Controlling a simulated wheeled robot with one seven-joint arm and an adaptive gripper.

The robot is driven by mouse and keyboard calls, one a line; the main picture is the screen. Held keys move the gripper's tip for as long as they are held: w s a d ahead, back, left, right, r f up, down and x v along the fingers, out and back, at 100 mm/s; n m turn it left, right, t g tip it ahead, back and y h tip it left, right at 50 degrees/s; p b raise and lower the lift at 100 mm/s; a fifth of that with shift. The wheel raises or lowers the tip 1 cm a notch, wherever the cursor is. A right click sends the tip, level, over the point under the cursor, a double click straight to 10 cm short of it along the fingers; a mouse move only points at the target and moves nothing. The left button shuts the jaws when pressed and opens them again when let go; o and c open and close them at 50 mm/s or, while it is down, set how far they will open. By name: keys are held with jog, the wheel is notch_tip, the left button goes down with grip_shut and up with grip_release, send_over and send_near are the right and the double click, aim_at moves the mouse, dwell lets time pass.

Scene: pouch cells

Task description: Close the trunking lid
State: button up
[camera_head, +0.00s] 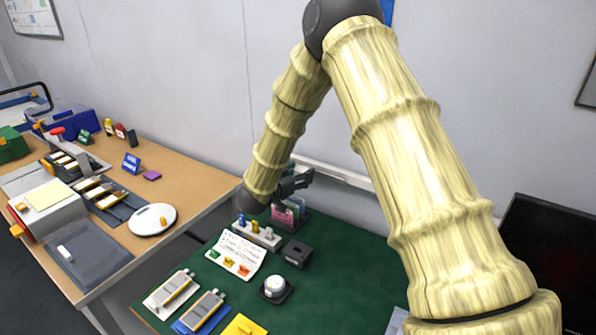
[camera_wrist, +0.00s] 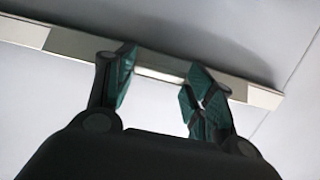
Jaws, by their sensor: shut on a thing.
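The pale trunking (camera_head: 335,172) runs along the wall above the green bench in the head view. In the head view my gripper (camera_head: 294,182) is small and dark against the trunking, partly hidden by my arm. Whether the lid lies flush along its length cannot be told.
The green bench (camera_head: 330,265) holds a rack of coloured cards (camera_head: 289,214), a black block (camera_head: 297,253), a round white-topped piece (camera_head: 275,287) and pouch cells (camera_head: 200,310). A wooden table (camera_head: 185,178) stands left. A dark screen (camera_head: 550,255) stands right.

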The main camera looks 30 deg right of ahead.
aim_at(302, 171)
jog(key=r+y+p, duration=0.1)
jog(key=p, duration=0.2)
jog(key=r+g+y+p, duration=0.1)
jog(key=p, duration=0.1)
jog(key=d+r+g+y+p, duration=0.1)
jog(key=y+p, duration=0.1)
jog(key=p, duration=0.1)
jog(key=shift+w+d+p, duration=0.1)
jog(key=shift+w+p, duration=0.2)
jog(key=shift+w, duration=0.1)
jog(key=p, duration=0.1)
jog(key=g+y+p, duration=0.1)
jog(key=p, duration=0.1)
jog(key=shift+w+d, duration=0.15)
jog(key=shift+d, duration=0.1)
jog(key=shift+w+d+y+p, duration=0.1)
jog(key=shift+d+y+p, duration=0.05)
jog(key=shift+y+p, duration=0.4)
jog(key=o, duration=1)
jog(key=shift+o, duration=0.2)
jog(key=shift+f, duration=0.1)
jog(key=v, duration=1.2)
jog(key=shift+w, duration=0.2)
jog(key=x, duration=1.1)
jog(key=shift+d+f, duration=0.3)
jog(key=shift+f, duration=0.05)
